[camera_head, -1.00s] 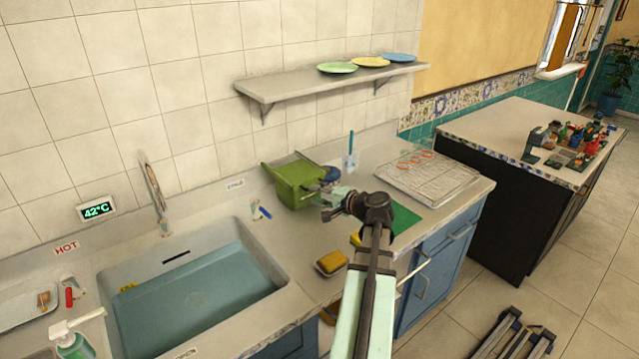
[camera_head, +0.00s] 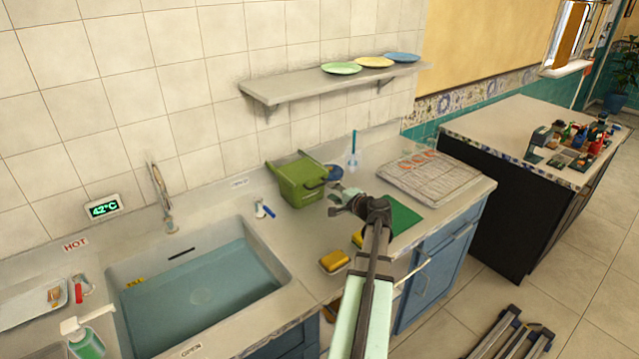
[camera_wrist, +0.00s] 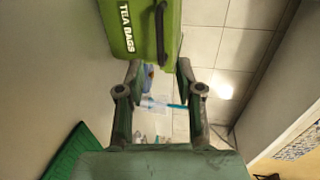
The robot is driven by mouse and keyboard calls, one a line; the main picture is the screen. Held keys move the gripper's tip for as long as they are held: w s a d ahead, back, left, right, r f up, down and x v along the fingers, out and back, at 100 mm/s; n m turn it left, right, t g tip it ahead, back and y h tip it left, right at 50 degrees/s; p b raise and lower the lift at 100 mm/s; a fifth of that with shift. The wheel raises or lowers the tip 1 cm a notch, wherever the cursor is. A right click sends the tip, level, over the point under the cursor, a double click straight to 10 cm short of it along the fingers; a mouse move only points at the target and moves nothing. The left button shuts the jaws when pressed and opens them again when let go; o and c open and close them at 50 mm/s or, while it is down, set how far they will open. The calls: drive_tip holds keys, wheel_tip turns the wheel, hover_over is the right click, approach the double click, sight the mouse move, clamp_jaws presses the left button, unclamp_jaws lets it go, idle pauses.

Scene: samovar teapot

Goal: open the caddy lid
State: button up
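The green caddy (camera_head: 300,187) stands on the counter by the tiled wall, right of the sink. Its top edge shows in the head view, but I cannot tell clearly how the lid sits. In the wrist view, the caddy (camera_wrist: 140,25), marked "TEA BAGS", is at the top with a dark handle (camera_wrist: 160,33) along its side. My gripper (camera_head: 335,198) is just right of the caddy in the head view. In the wrist view, my gripper (camera_wrist: 158,78) has its fingers spread with nothing between them, beside the caddy and apart from it.
A green mat (camera_head: 404,218) and a wire rack (camera_head: 428,178) lie to the right. A yellow sponge (camera_head: 334,261) lies near the counter's front. A blue brush (camera_head: 353,150) stands behind my gripper. The sink (camera_head: 200,285) is to the left, and a shelf (camera_head: 330,84) with plates hangs above.

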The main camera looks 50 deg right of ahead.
sight(320, 186)
drive_tip(key=p+x, duration=0.2)
drive_tip(key=x, duration=0.6)
drive_tip(key=shift+d, duration=0.1)
clamp_jaws()
